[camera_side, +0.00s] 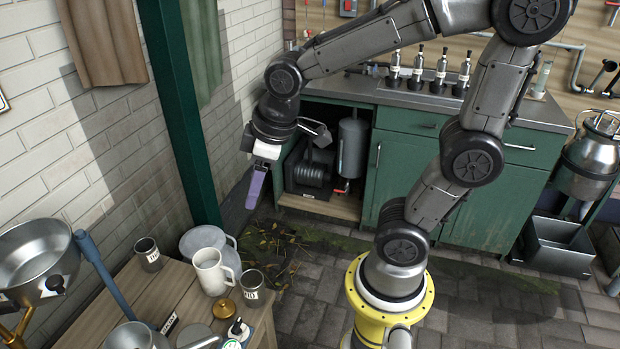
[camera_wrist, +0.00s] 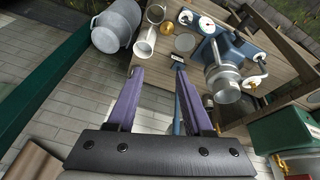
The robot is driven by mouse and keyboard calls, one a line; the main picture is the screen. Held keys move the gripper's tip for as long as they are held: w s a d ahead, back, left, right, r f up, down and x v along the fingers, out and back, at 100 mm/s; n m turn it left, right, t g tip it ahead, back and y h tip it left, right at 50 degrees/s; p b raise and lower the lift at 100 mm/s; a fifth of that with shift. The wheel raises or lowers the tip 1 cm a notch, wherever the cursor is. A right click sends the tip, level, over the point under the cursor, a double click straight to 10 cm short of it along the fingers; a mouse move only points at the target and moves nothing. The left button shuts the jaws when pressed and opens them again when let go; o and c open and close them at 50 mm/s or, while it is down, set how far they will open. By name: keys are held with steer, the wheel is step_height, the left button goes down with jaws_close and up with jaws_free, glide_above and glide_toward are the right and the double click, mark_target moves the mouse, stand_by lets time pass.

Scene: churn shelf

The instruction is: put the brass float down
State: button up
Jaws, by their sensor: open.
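A small round brass piece (camera_side: 223,308), which looks like the brass float, rests on the wooden table (camera_side: 182,288) near its right edge. In the wrist view a small brass-coloured round thing (camera_wrist: 167,28) shows on the table beyond my fingers. My gripper (camera_side: 256,190) hangs in the air above and behind the table, well apart from the brass piece. Its purple fingers (camera_wrist: 160,76) stand apart in the wrist view, with nothing held between them.
A white jug (camera_side: 212,272), a grey metal can (camera_side: 190,241) and metal cups (camera_side: 149,256) (camera_side: 252,289) crowd around the brass piece. A steel pan (camera_side: 38,262) stands at the left. A green post (camera_side: 180,110) rises behind the table.

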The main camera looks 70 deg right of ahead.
steer(key=s+r+m+t, duration=0.1)
steer(key=s+r+m, duration=0.2)
steer(key=s, duration=0.7)
steer(key=shift+d+t, duration=0.4)
steer(key=shift+s, duration=0.1)
stand_by(0.4)
